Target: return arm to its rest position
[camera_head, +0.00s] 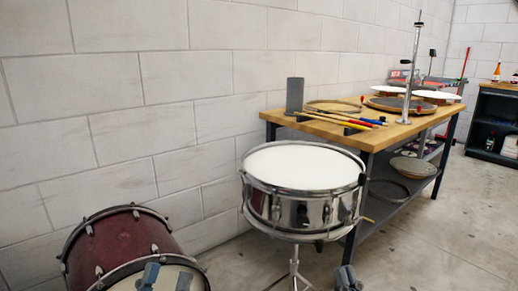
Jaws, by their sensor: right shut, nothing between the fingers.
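My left gripper (166,279) shows at the bottom edge, in front of the dark red bass drum (128,243). Its two grey fingertips stand apart with nothing visible between them. My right gripper (347,278) shows at the bottom edge, right of the snare drum's stand (294,268) and below the workbench's near corner. Its fingertips are together and it holds nothing. Most of both grippers and both arms lies below the picture. The chrome snare drum (304,168), with a white head, sits on its stand between the grippers.
A wooden workbench (395,137) stands behind the snare, with drumsticks (340,120), a dark cylinder (295,95), hoops and a metal stand (412,70) on top. Its lower shelf (405,190) holds round drum parts. A block wall runs behind. Floor (450,245) at the right is clear.

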